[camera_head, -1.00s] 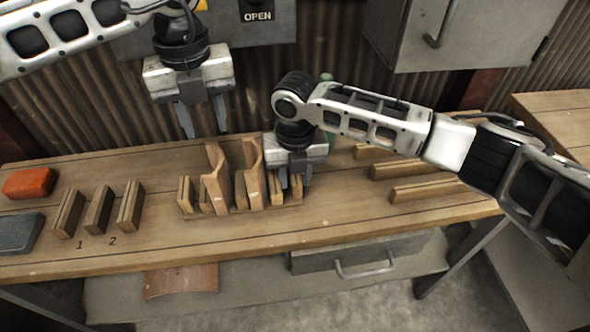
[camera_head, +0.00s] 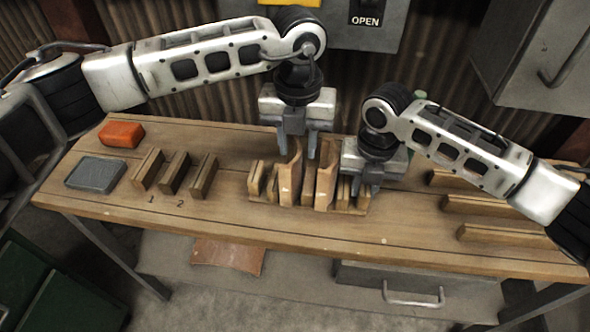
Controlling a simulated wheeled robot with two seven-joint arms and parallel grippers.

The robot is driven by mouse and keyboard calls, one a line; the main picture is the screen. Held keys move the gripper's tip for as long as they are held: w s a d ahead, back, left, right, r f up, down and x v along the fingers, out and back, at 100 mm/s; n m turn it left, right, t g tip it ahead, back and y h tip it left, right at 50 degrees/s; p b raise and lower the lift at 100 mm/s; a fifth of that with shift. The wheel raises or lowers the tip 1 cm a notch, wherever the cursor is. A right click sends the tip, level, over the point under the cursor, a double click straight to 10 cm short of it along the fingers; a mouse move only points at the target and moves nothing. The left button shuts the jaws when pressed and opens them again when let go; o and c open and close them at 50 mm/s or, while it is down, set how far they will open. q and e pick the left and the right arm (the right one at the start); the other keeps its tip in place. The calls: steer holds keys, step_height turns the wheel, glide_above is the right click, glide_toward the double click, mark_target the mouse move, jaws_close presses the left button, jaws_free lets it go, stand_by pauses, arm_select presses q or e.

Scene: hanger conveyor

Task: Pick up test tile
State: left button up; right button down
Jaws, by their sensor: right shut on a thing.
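A reddish-brown curved tile (camera_head: 228,255) lies below the bench top on the lower shelf; I cannot tell whether it is the test tile. On the bench, a wooden rack (camera_head: 300,209) has a tall left upright (camera_head: 290,185) and a tall right upright (camera_head: 325,185) with curved tops, and thin slats at both ends. My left gripper (camera_head: 298,152) is open above the left upright, its fingers pointing down; contact is unclear. My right gripper (camera_head: 367,190) is shut at the rack's right end, apparently on a right-end slat (camera_head: 345,188), mostly hidden by the fingers.
An orange block (camera_head: 121,134) and a grey block (camera_head: 96,175) lie at the bench's left. Several wooden blocks (camera_head: 175,172) stand by the marks 1 and 2. Long wooden bars (camera_head: 490,206) lie at the right. A grey cabinet (camera_head: 540,60) hangs at the upper right.

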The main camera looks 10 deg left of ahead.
mark_target(299, 151)
arm_select(q)
step_height(299, 151, down, 4)
steer(key=shift+w+d+f, duration=0.1)
steer(key=shift+f, duration=0.1)
jaws_close()
steer(key=shift+r, duration=0.1)
steer(key=r, duration=0.4)
steer(key=s+r, duration=0.1)
steer(key=r, duration=0.2)
steer(key=s, duration=1.9)
arm_select(e)
steer(key=c, duration=1.2)
jaws_free()
